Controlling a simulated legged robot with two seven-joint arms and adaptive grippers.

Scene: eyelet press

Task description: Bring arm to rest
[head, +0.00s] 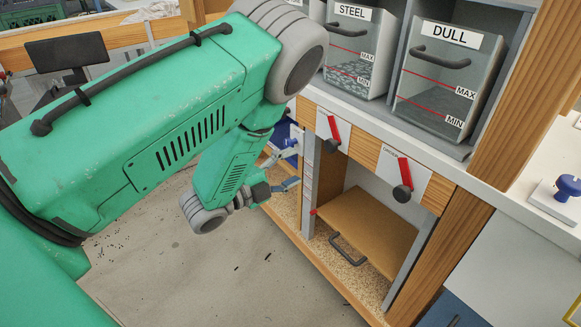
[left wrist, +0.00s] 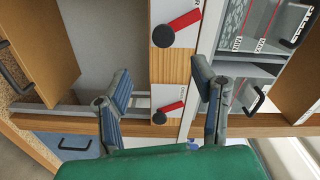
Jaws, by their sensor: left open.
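My left arm (head: 140,120), green with grey joints, reaches in from the left across the head view. My left gripper (head: 284,170) is at its far end, in front of the wooden cabinet's lower left part, and is partly hidden by the wrist. In the left wrist view its two blue-grey fingers (left wrist: 162,90) stand wide apart with nothing between them. Behind them are the cabinet's wooden front and two red levers with black knobs. My right gripper is not in view.
The cabinet holds clear bins labelled STEEL (head: 350,45) and DULL (head: 448,75). Below are red levers (head: 333,130) (head: 403,175) and a brown panel (head: 365,225) with a dark handle. A blue knob (head: 567,187) stands at right. Open floor (head: 220,270) lies below my arm.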

